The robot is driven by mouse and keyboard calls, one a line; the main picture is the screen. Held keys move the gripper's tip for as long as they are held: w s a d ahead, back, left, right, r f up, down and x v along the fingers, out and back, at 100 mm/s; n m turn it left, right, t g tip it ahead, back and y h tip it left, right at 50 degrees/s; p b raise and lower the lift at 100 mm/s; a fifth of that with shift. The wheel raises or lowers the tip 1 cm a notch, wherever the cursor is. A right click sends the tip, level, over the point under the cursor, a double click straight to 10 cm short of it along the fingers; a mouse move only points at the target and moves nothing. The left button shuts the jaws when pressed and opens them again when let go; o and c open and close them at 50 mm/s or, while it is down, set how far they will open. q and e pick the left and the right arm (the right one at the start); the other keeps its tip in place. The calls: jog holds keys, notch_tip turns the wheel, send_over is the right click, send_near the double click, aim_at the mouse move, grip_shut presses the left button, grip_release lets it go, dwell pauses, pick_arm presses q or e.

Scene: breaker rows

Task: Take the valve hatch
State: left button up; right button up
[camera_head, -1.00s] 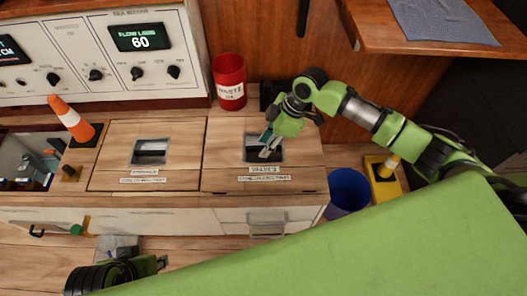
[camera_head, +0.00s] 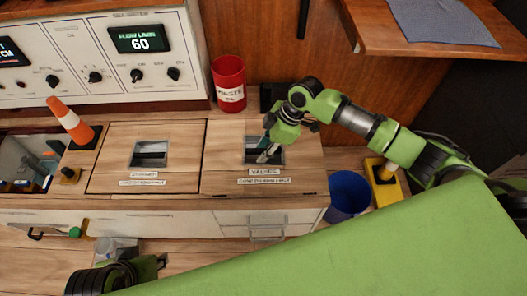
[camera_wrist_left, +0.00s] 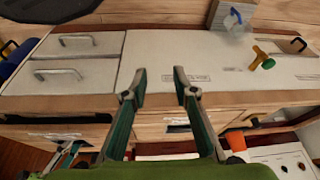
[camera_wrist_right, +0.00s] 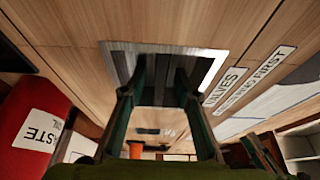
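The valve hatch (camera_head: 222,160) is a closed wooden lid in the counter top, labelled VALVES, with a square metal recessed pull (camera_head: 278,143). My right gripper (camera_head: 265,157) points down at this recess.
A second closed hatch (camera_head: 110,155) lies left of it. An orange cone (camera_head: 72,122) and an open bin compartment are further left. A red waste can (camera_head: 229,85) stands behind, close to my right arm. A blue bucket (camera_head: 349,192) stands right of the counter.

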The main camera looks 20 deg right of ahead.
jog(key=shift+f, duration=0.2)
dwell(0.7)
grip_shut()
jog(key=shift+w+r, duration=0.15)
